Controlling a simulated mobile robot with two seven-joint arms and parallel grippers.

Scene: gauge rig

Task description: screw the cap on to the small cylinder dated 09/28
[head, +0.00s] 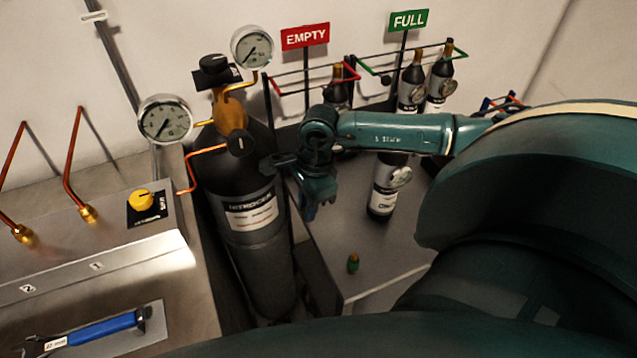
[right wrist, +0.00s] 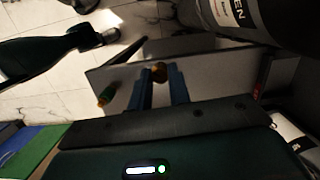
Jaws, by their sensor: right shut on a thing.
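My right gripper (head: 312,208) hangs above the grey table beside the big nitrogen cylinder. No date is readable. My left gripper is not seen.
The large nitrogen cylinder (head: 255,235) with regulator and gauges stands close left of the gripper. Behind are racks signed EMPTY (head: 305,36) and FULL (head: 409,20), holding small cylinders (head: 439,82). A blue-handled wrench (head: 100,328) lies at the lower left.

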